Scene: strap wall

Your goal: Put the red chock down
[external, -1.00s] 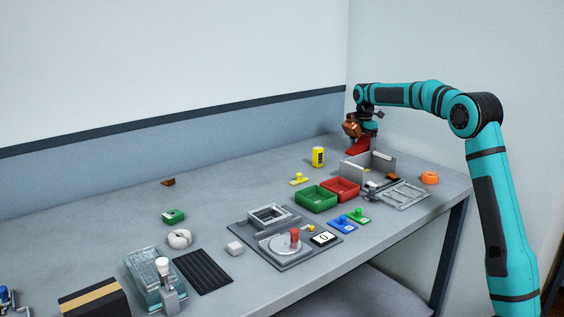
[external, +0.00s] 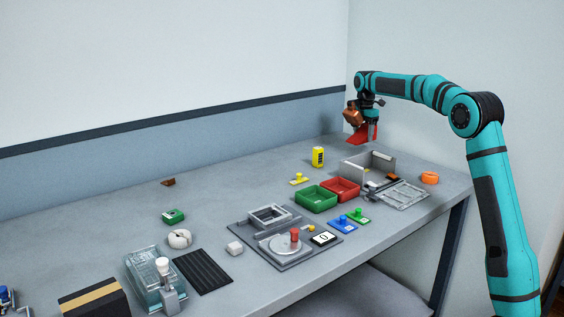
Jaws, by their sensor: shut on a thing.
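The red chock (external: 358,138) is a wedge-shaped red piece at the far right of the table, near the wall corner. My gripper (external: 366,127) points down above it and is shut on it. The chock is at or just above the table top behind the grey open box; I cannot tell whether it touches the table. The fingertips are small and partly hidden by the chock and the brown-orange part at the wrist.
A grey open box (external: 352,171) stands in front of the chock. A yellow can (external: 318,157), a red tray (external: 356,191), a green tray (external: 302,203) and an orange ring (external: 430,178) are nearby.

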